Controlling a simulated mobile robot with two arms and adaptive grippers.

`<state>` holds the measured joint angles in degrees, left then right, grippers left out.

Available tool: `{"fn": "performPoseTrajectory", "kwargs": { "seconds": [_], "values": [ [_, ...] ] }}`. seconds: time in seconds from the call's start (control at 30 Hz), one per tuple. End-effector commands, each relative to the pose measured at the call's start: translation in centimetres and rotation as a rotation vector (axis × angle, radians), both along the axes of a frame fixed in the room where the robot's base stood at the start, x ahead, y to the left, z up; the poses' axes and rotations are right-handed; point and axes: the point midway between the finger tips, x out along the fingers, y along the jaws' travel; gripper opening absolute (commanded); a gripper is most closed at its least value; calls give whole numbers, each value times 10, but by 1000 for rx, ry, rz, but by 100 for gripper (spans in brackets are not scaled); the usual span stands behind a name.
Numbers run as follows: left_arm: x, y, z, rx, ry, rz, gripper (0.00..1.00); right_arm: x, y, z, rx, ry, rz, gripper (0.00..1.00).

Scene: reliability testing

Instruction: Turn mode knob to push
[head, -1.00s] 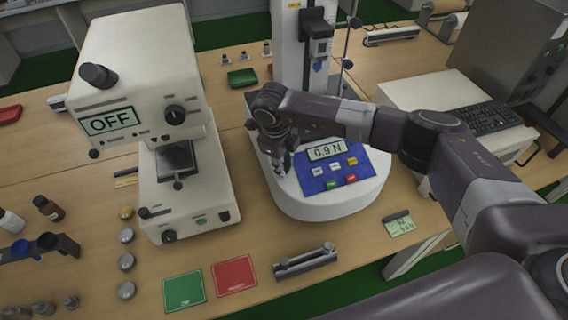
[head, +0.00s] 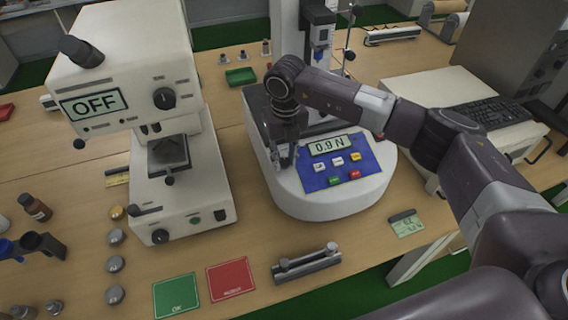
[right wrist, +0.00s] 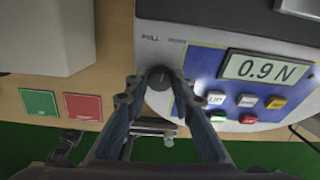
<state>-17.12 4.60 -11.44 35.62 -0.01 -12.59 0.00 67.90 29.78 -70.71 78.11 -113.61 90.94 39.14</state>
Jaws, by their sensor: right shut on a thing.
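The force tester (head: 320,205) is a white rounded base with a blue panel (head: 352,178) reading 0.9 N and coloured buttons. Its black mode knob (right wrist: 159,100) shows in the right wrist view at the panel's left edge. My right gripper (right wrist: 160,76) has its two fingers on either side of this knob, shut on it. In the head view my right gripper (head: 284,156) points down at the panel's left edge and hides the knob. Small lettering shows above the knob, too small to read surely, so I cannot tell its setting. My left gripper is out of view.
A white hardness tester (head: 180,212) reading OFF stands to the left. A green card (head: 176,296), a red card (head: 231,279) and a metal fixture (head: 307,263) lie in front. The tester's column (head: 288,40) rises behind my gripper. A keyboard (head: 490,113) is at right.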

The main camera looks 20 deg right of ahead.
Motion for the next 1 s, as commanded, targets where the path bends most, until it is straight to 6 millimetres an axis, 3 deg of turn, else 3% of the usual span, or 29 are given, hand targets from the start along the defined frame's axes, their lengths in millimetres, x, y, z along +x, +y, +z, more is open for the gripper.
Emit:
{"fn": "performPoseTrajectory", "kwargs": {
  "seconds": [0.1, 0.5, 1.0],
  "values": [
    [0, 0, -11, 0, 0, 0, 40, 1, -1, -2, 30, -2, -96, 0],
    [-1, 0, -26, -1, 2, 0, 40, 1, -2, 0, 101, 0, -325, 0],
    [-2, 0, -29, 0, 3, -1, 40, 1, -2, 2, 119, 1, -387, 0]
  ]
}}
